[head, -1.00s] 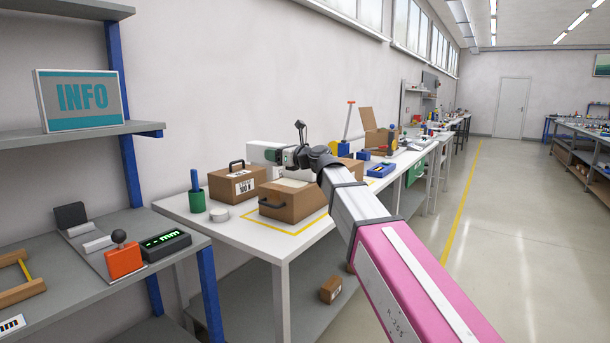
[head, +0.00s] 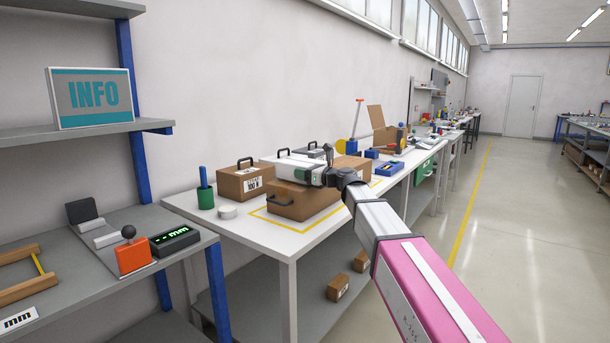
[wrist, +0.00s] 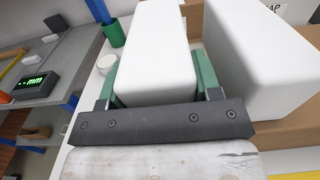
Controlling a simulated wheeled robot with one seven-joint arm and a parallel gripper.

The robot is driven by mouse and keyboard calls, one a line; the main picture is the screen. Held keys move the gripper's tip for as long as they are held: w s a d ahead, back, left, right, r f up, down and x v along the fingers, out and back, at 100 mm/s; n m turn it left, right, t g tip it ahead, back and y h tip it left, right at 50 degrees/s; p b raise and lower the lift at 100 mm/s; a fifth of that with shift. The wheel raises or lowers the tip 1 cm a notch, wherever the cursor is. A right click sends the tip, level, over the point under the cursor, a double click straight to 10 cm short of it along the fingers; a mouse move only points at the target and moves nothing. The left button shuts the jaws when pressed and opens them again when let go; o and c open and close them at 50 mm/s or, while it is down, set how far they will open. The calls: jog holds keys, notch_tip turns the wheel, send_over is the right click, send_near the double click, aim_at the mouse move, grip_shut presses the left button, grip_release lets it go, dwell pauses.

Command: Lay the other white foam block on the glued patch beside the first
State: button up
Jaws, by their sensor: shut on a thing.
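In the wrist view, my gripper (wrist: 155,88) has its green fingers on both sides of a white foam block (wrist: 153,40) and is shut on it. A second white foam block (wrist: 258,60) lies to the right, apart from the held one, by a brown cardboard surface (wrist: 290,134). In the head view, my gripper (head: 312,172) is over the front brown case (head: 305,203), and its fingers are hard to make out. I cannot make out the glued patch in either view.
The white table (head: 235,230) has yellow tape around the front case. A brown box (head: 240,184), a green cup (head: 205,198) and a white round tub (head: 228,212) stand at left. A blue tray (head: 388,168) lies to the right. The grey shelf (head: 90,265) is nearer.

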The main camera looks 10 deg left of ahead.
jog(key=shift+f, duration=0.25)
jog(key=shift+f, duration=0.15)
jog(key=o, duration=0.9)
jog(key=shift+s+d+r, duration=0.15)
jog(key=shift+d+r, duration=0.05)
jog(key=v, duration=1.1)
jog(key=shift+d, duration=0.25)
